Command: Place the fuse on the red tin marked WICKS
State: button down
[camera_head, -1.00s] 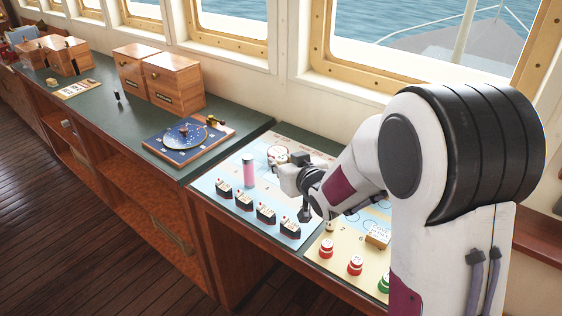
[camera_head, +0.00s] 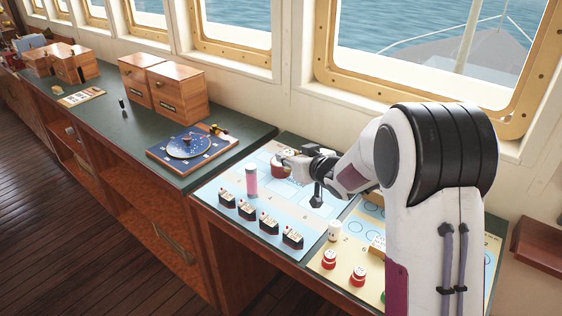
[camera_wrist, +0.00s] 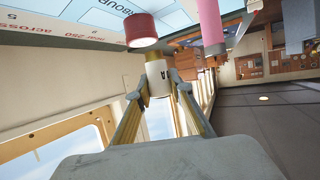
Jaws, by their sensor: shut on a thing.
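The fuse (camera_wrist: 158,79) is a short white cylinder with brass-coloured ends and dark marks. My gripper (camera_wrist: 155,90) is shut on it in the wrist view. A red tin with a pale lid (camera_wrist: 142,30) appears just beyond the fuse there; a small gap or contact is hard to judge. In the head view the red tin (camera_head: 276,170) stands at the back of the light blue chart, partly hidden by my gripper (camera_head: 288,162). Its marking is not readable. The fuse is not clearly made out in the head view.
A pink cylinder (camera_head: 251,181) stands close, left of my gripper. Several dark ship models (camera_head: 268,222) line the chart's front. A white piece (camera_head: 334,230) and red stacks (camera_head: 358,276) stand at right. Wooden boxes (camera_head: 180,96) and a blue dial board (camera_head: 190,147) are at left.

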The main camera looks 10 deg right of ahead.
notch_tip(320, 180, up, 2)
jog(key=n+y, duration=0.2)
send_over(281, 167)
jog(key=s, duration=0.2)
jog(key=w+r+g+y, duration=0.1)
jog(key=w+r, duration=0.3)
jog(key=w, duration=0.1)
jog(key=shift+d+n+g, duration=0.2)
jog(key=shift+n+g, duration=0.1)
jog(key=shift+n, duration=0.1)
jog(key=shift+w, duration=0.1)
jog(key=shift+f, duration=0.1)
jog(key=shift+f, duration=3.1)
jog(key=shift+f, duration=1.85)
jog(key=shift+f, duration=0.2)
